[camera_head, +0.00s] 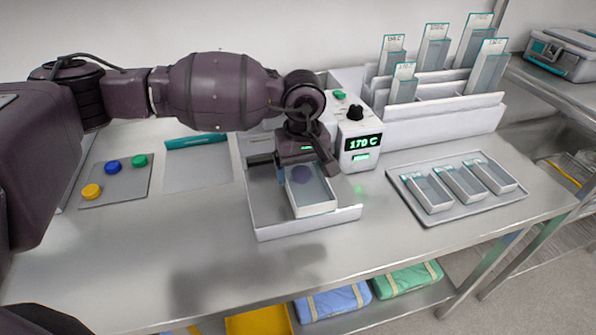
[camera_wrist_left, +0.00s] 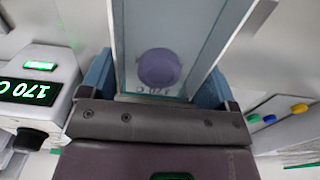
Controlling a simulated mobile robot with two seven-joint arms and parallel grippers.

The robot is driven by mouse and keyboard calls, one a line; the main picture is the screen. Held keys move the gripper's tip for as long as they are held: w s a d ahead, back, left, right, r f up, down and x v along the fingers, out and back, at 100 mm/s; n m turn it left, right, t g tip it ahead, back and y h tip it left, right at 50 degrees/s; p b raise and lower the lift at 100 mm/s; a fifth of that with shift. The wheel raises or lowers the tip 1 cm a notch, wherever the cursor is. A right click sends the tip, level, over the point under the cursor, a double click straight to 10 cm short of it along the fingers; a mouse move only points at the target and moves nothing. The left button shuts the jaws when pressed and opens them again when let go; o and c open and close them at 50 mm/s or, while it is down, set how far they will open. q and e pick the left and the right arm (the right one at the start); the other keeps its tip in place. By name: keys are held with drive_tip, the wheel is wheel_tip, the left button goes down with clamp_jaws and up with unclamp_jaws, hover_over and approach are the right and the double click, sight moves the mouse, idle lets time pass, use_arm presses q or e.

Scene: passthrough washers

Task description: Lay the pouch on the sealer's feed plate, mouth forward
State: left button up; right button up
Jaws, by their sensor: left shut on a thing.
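The pouch (camera_head: 314,196) is pale and flat with a clear face, and a purple disc (camera_head: 301,174) shows in it. In the left wrist view the pouch (camera_wrist_left: 200,30) has teal edges and small print at the end near my palm. My left gripper (camera_head: 306,166) is shut on that far end, with blue fingers on either side. The pouch's other end points toward the table's front edge. It lies over the white feed plate (camera_head: 262,205) of the sealer (camera_head: 360,143); I cannot tell if it touches. My right gripper is not in view.
The sealer's display reads 170 C. A grey tray (camera_head: 455,210) with several pouches lies to the right. A white rack (camera_head: 440,120) with upright pouches stands behind. A mat (camera_head: 115,184) with coloured discs is at left. The front of the table (camera_head: 220,285) is clear.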

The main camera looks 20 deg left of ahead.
sight(298, 173)
use_arm(q)
drive_tip(key=shift+w+a, duration=0.45)
drive_tip(key=shift+w, duration=0.2)
drive_tip(key=shift+w+a, duration=0.45)
drive_tip(key=shift+w, duration=0.2)
drive_tip(key=shift+f, duration=1.75)
drive_tip(key=shift+f, duration=0.15)
drive_tip(key=o, duration=0.8)
drive_tip(key=shift+c, duration=0.2)
